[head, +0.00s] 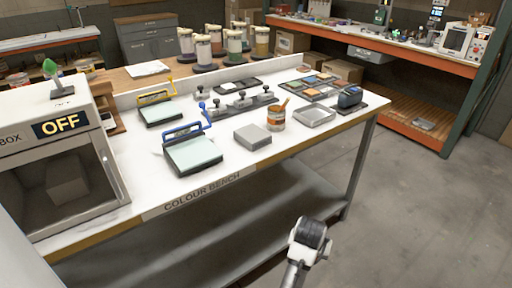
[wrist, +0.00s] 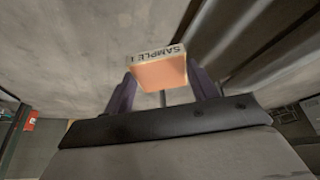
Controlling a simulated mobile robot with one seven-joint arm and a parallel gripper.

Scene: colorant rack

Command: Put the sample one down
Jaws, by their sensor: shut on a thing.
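My gripper (wrist: 163,92) is shut on sample one (wrist: 162,73), a small block with a salmon-orange face and a pale edge labelled "SAMPLE 1". In the wrist view the block sits between the two dark fingers, with grey floor behind it. In the head view part of my arm shows at the bottom, in front of the bench; the fingers and the sample cannot be made out there. The white colour bench (head: 220,182) stands beyond my arm.
The bench holds a light box (head: 62,158) reading OFF, pads with a blue handle (head: 193,155) and a yellow handle (head: 160,113), a grey block (head: 252,136), a can (head: 276,119), a metal tray (head: 314,116), a dark device (head: 349,98) and a swatch tray (head: 318,82). Bare bench shows near its front edge.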

